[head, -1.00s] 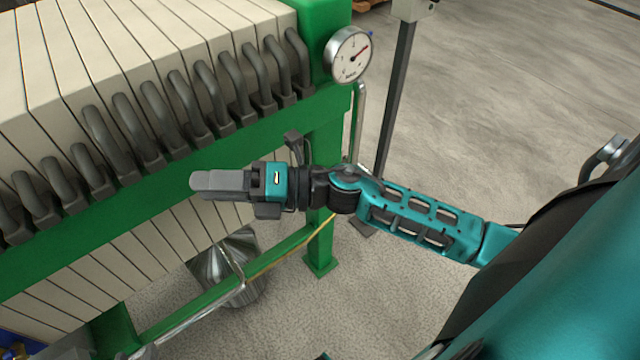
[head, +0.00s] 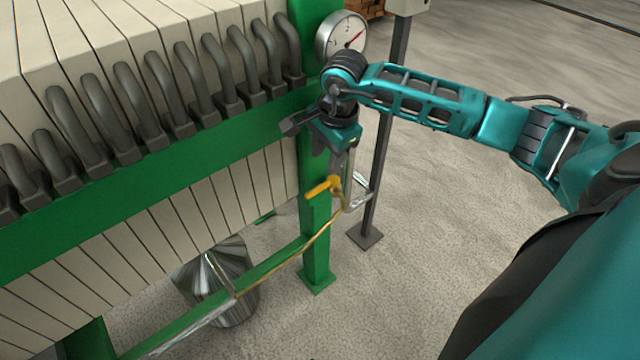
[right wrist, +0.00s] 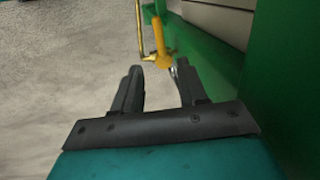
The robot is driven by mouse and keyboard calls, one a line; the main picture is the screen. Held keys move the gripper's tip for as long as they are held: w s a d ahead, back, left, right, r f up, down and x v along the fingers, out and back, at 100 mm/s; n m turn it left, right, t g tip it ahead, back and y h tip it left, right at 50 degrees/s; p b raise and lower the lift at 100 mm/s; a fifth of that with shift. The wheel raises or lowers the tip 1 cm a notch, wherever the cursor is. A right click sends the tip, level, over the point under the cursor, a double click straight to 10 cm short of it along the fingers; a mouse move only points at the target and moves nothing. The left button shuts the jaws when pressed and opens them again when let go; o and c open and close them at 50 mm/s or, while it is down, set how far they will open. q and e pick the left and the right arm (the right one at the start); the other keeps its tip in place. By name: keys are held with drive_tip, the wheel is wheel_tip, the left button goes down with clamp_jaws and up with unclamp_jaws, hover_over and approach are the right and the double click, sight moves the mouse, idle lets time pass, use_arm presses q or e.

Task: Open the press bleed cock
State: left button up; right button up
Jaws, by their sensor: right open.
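The bleed cock's yellow lever handle (head: 322,187) sits on a thin brass pipe (head: 328,222) beside the green press leg. In the right wrist view the yellow handle (right wrist: 160,42) is just beyond the fingertips, between their lines. My right gripper (head: 342,172) points down just above the handle. In the right wrist view my right gripper (right wrist: 157,78) is open, with nothing between its fingers. I cannot tell from the head view whether a finger touches the handle. My left gripper is not in view.
The green press frame (head: 150,190) with white plates and several grey handles fills the left. A pressure gauge (head: 341,38) is above my wrist. A dark post (head: 384,140) stands close behind. A metal bucket (head: 222,285) is below. Floor at right is clear.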

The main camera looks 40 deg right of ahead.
sight(319, 187)
drive_tip(key=f, duration=0.3)
drive_tip(key=w+f+b, duration=0.1)
drive_tip(key=f, duration=0.2)
drive_tip(key=w+f+b, duration=0.1)
drive_tip(key=f, duration=0.3)
drive_tip(key=shift+a, duration=0.1)
drive_tip(key=shift+r, duration=0.1)
clamp_jaws()
